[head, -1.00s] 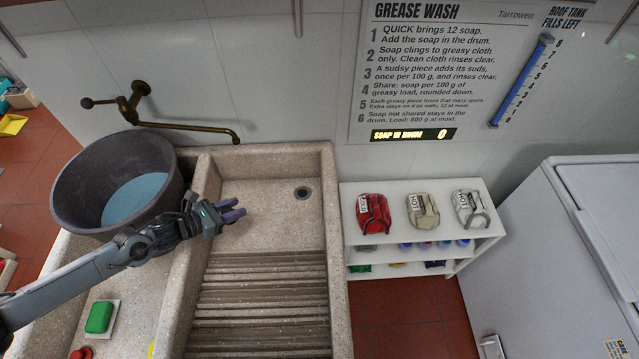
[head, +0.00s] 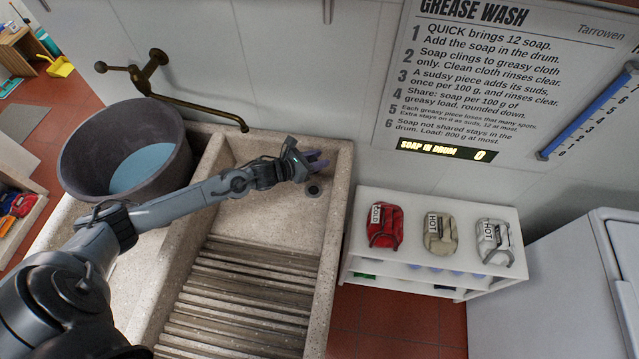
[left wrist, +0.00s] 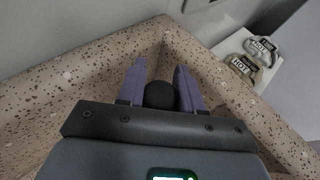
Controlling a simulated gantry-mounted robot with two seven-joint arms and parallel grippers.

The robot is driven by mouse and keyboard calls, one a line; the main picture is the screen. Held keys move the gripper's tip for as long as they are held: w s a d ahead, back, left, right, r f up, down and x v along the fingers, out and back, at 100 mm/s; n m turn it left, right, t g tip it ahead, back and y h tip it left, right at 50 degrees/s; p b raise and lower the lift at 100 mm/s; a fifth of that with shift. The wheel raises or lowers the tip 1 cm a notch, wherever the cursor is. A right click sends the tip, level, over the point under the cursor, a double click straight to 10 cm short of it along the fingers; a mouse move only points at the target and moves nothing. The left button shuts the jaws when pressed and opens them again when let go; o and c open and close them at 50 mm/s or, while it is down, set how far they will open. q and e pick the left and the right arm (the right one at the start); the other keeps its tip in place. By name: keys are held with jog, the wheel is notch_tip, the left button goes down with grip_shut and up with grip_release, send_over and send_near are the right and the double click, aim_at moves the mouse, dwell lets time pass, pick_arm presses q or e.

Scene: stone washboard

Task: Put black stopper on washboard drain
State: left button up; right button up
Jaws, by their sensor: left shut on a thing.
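The black stopper (left wrist: 160,95) shows in the left wrist view as a round dark piece between the two purple fingers. My left gripper (left wrist: 160,90) is shut on it. In the head view my left gripper (head: 316,160) is over the far right corner of the washboard basin, just above and beside the drain (head: 313,190). The drain is a dark ring with its centre visible, uncovered. The stopper cannot be made out in the head view. The stone washboard (head: 240,280) has a smooth basin at the far end and ridges nearer me. My right gripper is not in view.
A dark tub of blue water (head: 130,170) stands left of the basin. A brass tap (head: 200,108) reaches along the wall. A white shelf (head: 365,210) with red, beige and white packs stands right of the basin. The stone rim (head: 338,200) bounds the basin.

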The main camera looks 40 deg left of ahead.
pick_arm(q)
jog(key=b, duration=0.2)
send_over(318, 188)
notch_tip(318, 188, down, 10)
jog(key=shift+r, duration=0.15)
jog(key=shift+f+b, duration=0.4)
jog(key=shift+f, duration=1.6)
jog(key=shift+f, duration=0.25)
jog(key=o, duration=1.1)
jog(key=shift+r, duration=0.1)
jog(key=shift+s, duration=0.1)
